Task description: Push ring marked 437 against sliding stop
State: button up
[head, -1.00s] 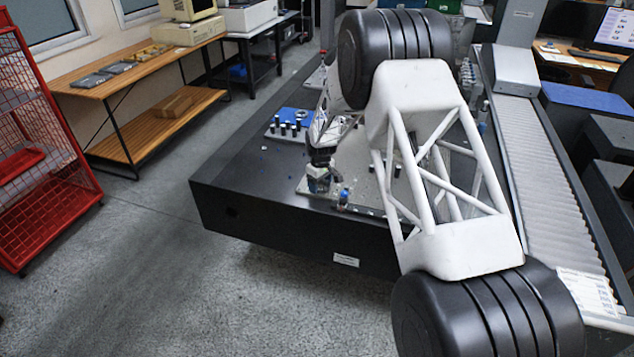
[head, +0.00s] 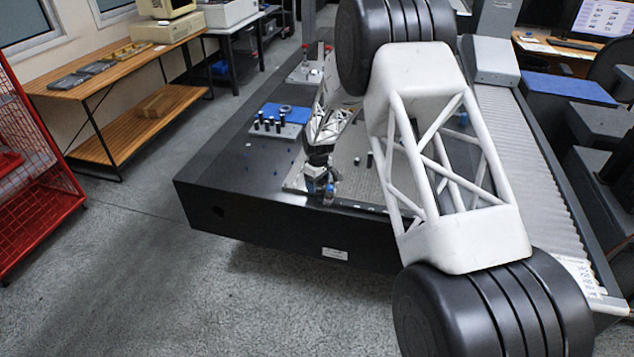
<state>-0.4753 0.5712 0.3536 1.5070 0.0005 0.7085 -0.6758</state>
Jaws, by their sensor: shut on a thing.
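My gripper (head: 319,184) is small in the head view, pointing down low over the front left of a pale perforated plate (head: 346,165). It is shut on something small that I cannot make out. A small blue-topped piece (head: 328,195) stands close at its right; whether they touch is unclear. A grey ring-shaped piece (head: 286,108) lies on a blue pad at the back left; no number is readable on it. I cannot pick out the ring marked 437 or the sliding stop for certain. My arm hides much of the plate's right side.
The plate lies on a large black table (head: 225,185) with its front edge close to my gripper. Several dark pegs stand on a grey-and-blue rack (head: 290,131) at the left. Two short posts (head: 369,159) stand on the plate behind the gripper. The table's left front is clear.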

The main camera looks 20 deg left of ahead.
jog(key=shift+d, duration=0.1)
jog(key=o, duration=1.2)
notch_tip(320, 180, up, 8)
jog(key=shift+f, duration=0.1)
